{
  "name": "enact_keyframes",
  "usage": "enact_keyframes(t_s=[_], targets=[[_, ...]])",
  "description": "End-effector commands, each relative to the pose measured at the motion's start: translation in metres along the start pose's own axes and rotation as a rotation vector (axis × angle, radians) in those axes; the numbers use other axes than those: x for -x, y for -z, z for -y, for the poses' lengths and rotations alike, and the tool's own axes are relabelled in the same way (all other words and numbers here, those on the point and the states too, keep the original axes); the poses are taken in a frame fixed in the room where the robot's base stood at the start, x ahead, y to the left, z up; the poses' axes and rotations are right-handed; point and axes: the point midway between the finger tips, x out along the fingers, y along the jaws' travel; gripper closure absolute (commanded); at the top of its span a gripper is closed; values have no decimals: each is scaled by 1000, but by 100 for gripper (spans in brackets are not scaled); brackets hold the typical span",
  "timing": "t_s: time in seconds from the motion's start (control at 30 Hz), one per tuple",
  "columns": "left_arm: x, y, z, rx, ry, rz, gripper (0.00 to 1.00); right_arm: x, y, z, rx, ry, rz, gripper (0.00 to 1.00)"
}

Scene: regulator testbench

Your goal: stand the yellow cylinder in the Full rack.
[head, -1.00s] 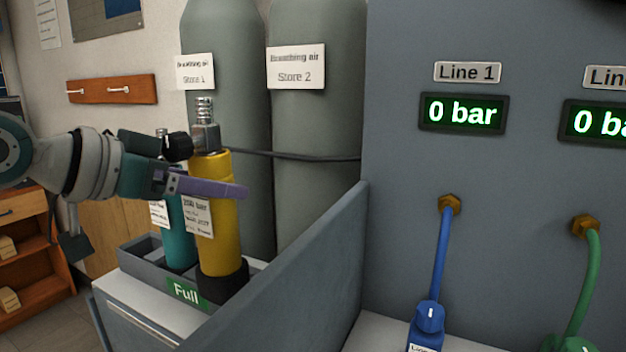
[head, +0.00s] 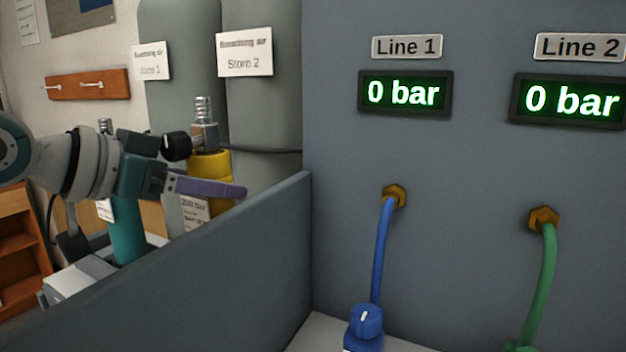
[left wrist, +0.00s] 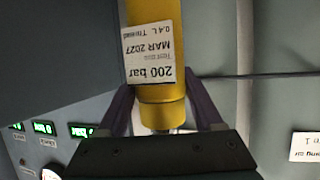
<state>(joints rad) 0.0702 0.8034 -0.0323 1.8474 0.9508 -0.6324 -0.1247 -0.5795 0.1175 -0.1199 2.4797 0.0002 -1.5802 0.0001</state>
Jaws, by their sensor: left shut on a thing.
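The yellow cylinder (head: 212,166) is upright in my left gripper (head: 210,187), with its metal threaded valve and black knob on top. The grey partition hides its lower part in the head view. In the left wrist view, the two purple fingers sit on either side of the yellow cylinder (left wrist: 160,100); its white label reads 200 bar, upside down. A teal cylinder (head: 127,238) stands to the left, behind my arm. The Full rack's label is out of sight now. The partition covers most of that spot, so I cannot tell where the yellow base is. My right gripper is not in view.
The grey partition (head: 200,262) runs diagonally across the front, close to the held cylinder. Tall grey air tanks (head: 262,110) stand behind it. The panel at right carries a blue hose (head: 380,250), a green hose (head: 546,285) and two 0 bar displays.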

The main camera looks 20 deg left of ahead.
Motion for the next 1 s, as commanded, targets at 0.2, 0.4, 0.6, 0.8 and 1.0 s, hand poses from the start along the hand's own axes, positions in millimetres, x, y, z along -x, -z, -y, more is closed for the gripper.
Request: enact_keyframes(t_s=[0.2,0.4,0.6,0.8,1.0], targets=[[-8,-18,0,-1,1,-7,100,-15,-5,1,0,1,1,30],[-14,-32,0,-1,1,-8,100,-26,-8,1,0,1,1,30],[-17,-39,0,-1,1,-8,100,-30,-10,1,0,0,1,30],[-17,-39,0,-1,1,-8,100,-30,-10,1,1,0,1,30],[-17,-39,0,-1,1,-8,100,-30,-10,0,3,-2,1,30]])
